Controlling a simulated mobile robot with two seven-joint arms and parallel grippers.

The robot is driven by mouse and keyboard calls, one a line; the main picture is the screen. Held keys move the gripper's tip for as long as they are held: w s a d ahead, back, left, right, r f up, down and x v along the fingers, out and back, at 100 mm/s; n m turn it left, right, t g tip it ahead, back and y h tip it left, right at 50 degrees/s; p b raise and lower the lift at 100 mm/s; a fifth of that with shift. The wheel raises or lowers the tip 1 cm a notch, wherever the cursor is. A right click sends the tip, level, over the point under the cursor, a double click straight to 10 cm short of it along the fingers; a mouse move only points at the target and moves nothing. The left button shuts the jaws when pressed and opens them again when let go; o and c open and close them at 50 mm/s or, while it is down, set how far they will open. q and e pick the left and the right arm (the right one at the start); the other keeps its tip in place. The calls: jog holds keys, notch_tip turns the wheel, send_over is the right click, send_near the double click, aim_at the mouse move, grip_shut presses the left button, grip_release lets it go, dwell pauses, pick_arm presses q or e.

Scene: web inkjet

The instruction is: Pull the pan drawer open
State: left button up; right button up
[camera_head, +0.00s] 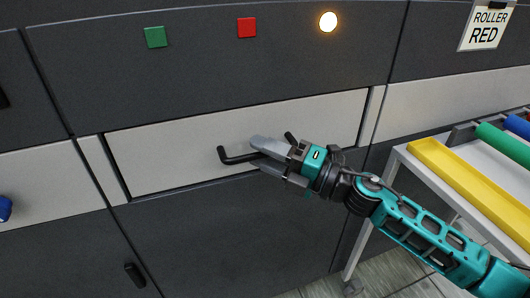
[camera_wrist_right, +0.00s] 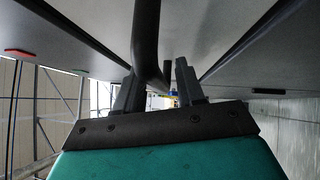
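The pan drawer (camera_head: 180,145) is a light panel set in the dark machine front, and it looks flush with that front. Its black bar handle (camera_head: 236,158) sticks out at the middle; my gripper hides part of the bar. My right gripper (camera_head: 262,157) comes in from the right and is at the handle, one finger above the bar and one below. In the right wrist view the handle (camera_wrist_right: 146,40) runs in between the two spread fingers, close to the left one, with a gap to the right one. My left gripper is not in view.
A green button (camera_head: 155,37), a red button (camera_head: 247,28) and a lit round lamp (camera_head: 328,22) are above the drawer. At the right stands a white cart (camera_head: 409,160) with a yellow tray (camera_head: 470,183) and green and blue rollers. Floor shows below the cart.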

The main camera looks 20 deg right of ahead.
grip_shut()
jog(key=shift+s, duration=0.1)
dwell(0.5)
